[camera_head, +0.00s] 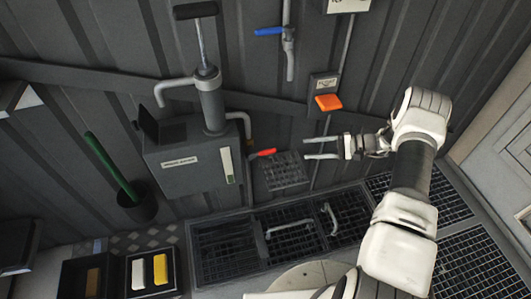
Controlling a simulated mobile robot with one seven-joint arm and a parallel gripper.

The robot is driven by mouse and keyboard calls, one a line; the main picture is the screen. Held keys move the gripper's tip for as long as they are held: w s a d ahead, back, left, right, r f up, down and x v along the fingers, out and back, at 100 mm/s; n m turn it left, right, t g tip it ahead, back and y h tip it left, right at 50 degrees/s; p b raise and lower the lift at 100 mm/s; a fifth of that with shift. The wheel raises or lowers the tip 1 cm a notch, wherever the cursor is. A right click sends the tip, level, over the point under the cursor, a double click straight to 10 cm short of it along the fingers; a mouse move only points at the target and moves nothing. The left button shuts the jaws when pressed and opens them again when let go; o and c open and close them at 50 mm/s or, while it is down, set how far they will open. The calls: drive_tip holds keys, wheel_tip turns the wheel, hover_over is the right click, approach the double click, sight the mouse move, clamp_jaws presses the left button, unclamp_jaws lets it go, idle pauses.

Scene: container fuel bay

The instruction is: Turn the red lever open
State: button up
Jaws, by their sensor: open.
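The red lever (263,153) is a small handle just right of the grey pump box (190,160), near a bent pipe. It points roughly sideways, slightly upward to the right. My gripper (308,148) is to the right of the lever with its two fingers apart, pointing left toward it. There is a gap between the fingertips and the lever, and nothing shows between the fingers. How far each lies from the wall is hard to tell.
A blue lever (269,31) is on a pipe above. An orange switch (328,102) sits on the wall above my gripper. A dark mesh piece (286,171) is just below the red lever. Floor grates (225,252) lie below; a green stick (112,168) stands at left.

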sight(274, 151)
drive_tip(key=b+x, duration=0.1)
drive_tip(key=x, duration=1.4)
drive_tip(key=shift+a, duration=0.4)
clamp_jaws()
idle(0.5)
